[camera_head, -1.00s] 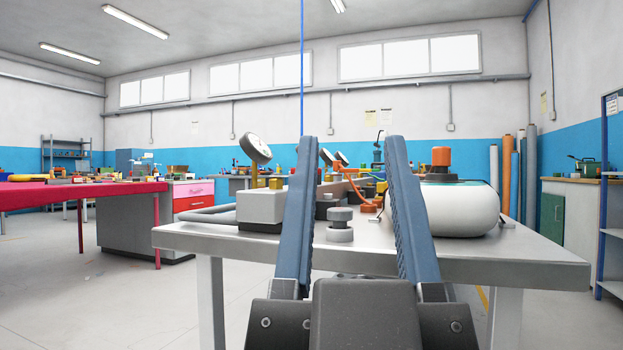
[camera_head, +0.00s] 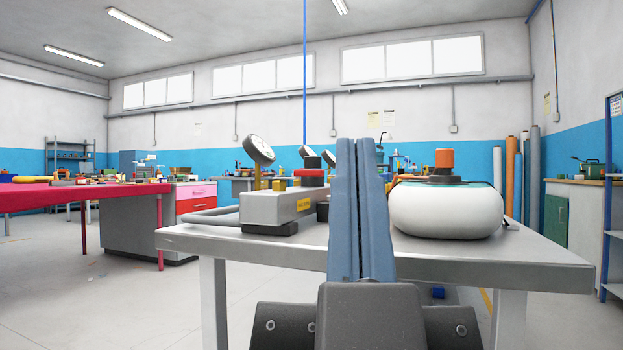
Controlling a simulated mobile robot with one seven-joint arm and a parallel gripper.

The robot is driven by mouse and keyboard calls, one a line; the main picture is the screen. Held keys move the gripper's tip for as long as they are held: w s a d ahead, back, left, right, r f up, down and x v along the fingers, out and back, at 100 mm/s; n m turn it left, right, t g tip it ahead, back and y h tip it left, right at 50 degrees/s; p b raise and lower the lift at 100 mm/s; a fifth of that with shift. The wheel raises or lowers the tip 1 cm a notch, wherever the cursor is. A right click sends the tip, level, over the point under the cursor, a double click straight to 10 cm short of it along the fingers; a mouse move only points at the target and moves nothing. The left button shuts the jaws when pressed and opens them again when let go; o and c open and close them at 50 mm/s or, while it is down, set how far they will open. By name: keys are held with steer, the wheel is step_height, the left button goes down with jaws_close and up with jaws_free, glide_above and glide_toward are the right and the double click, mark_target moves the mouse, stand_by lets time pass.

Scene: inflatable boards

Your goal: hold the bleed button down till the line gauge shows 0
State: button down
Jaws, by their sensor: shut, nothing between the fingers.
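My gripper (camera_head: 358,146) is shut, its two blue fingers together and upright at the middle of the picture. A round white dial gauge (camera_head: 260,149) stands tilted on a brass stem on a grey block (camera_head: 272,208) to the left of the fingers. Its reading is too small to make out. What lies directly behind the fingers is hidden.
The block stands on a grey metal table (camera_head: 480,262). A white inflated board piece (camera_head: 445,212) with an orange-topped valve (camera_head: 444,160) lies right of my fingers. A grey hose (camera_head: 200,218) runs off the block's left side. A red-topped bench (camera_head: 80,197) stands further left.

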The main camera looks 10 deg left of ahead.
stand_by(0.7)
step_height(320, 180, up, 22)
steer(key=p, duration=2.2)
steer(key=shift+w, duration=0.1)
